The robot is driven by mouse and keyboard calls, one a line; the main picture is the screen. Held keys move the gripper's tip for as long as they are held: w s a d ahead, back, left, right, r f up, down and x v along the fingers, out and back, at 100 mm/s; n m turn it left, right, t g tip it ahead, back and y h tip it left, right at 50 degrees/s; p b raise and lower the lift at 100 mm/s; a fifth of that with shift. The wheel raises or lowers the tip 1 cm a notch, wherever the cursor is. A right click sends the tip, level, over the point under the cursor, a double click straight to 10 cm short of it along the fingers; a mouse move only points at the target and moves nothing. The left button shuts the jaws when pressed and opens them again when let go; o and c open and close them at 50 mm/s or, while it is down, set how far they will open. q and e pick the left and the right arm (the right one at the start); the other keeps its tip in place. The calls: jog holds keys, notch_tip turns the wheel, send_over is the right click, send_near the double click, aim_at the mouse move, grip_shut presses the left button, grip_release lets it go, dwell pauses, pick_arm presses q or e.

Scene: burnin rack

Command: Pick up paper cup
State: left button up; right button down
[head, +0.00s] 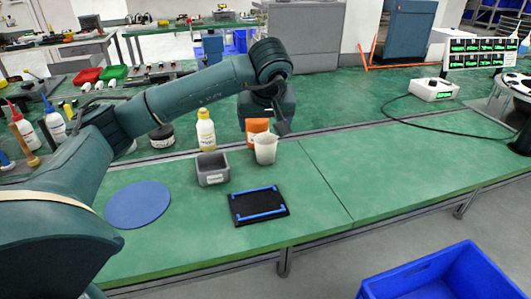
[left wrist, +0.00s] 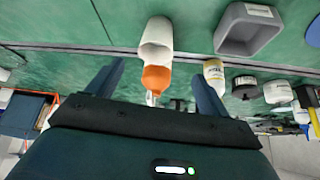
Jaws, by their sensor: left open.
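The white paper cup (head: 265,149) stands upright on the green bench, just in front of an orange container (head: 256,126). In the left wrist view the cup (left wrist: 156,36) shows beyond the fingertips, with the orange container (left wrist: 157,78) close against its outline. My left gripper (head: 276,124) is over the cup area in the head view, above and behind the cup. In the left wrist view its two fingers (left wrist: 155,85) are spread wide, with nothing held between them. The orange container is partly hidden by my gripper and the cup in the head view. My right gripper does not show.
A grey bin (head: 213,176) and a yellow-capped bottle (head: 206,135) stand left of the cup. A black tray with blue strips (head: 238,219) and a blue round mat (head: 137,205) lie nearer. Bench space right of the cup is clear. A blue crate (head: 440,275) sits below, front right.

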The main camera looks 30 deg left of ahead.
aim_at(266, 135)
pick_arm(q)
jog(key=x, duration=0.7)
jog(key=shift+w+d+f, duration=0.1)
jog(key=shift+w+f, duration=0.15)
jog(key=shift+w, duration=0.2)
jog(key=c, duration=1.3)
jog(key=shift+r, duration=0.25)
jog(key=s+d+r, duration=0.1)
jog(key=s+d, duration=0.2)
jog(key=s, duration=0.1)
jog(key=s+d+r, duration=0.1)
jog(key=s+d, duration=0.3)
jog(key=s, duration=0.1)
jog(key=s+d+r+b, duration=0.1)
jog(key=s+d, duration=0.3)
jog(key=s, duration=0.1)
jog(key=shift+d, duration=0.1)
dwell(3.0)
